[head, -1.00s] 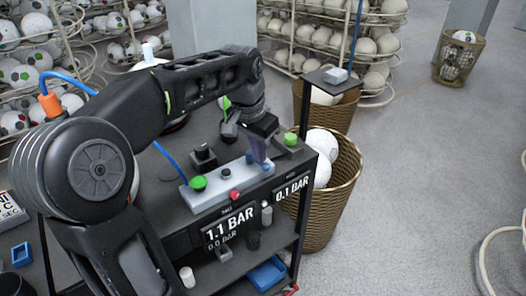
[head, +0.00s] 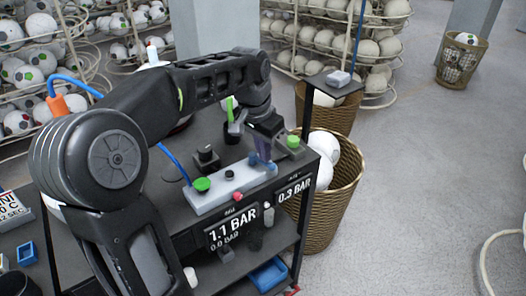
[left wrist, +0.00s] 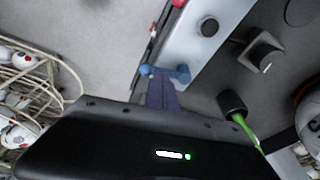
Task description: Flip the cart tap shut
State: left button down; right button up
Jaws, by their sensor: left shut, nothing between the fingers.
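A pale manifold bar (head: 228,190) lies along the front of the dark cart top. A blue tap (head: 270,166) sits at its right end, largely hidden by my gripper. In the left wrist view the blue tap handle (left wrist: 182,73) shows just past the fingertips. My left gripper (head: 262,153) is shut and empty, pointing down at the tap; its purple fingers (left wrist: 162,92) look to be at or touching the handle, but contact is unclear. The cart's displays (head: 232,221) read 1.1 BAR on the left and 0.3 BAR on the right. My right gripper is out of view.
A green button (head: 202,184), a red knob (head: 238,196) and a black knob (head: 206,154) stand near the gripper. A green button block (head: 293,144) is close at its right. A wicker basket of balls (head: 335,200) stands right of the cart; open floor lies beyond.

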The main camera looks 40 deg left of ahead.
pick_arm(q)
jog(key=shift+d+f, duration=0.1)
jog(key=shift+f, duration=0.15)
jog(key=shift+w+r+p, duration=0.15)
jog(key=shift+r+p, duration=0.2)
jog(key=shift+p, duration=0.1)
notch_tip(320, 180, up, 13)
jog(key=p, duration=0.3)
jog(key=shift+f, duration=0.1)
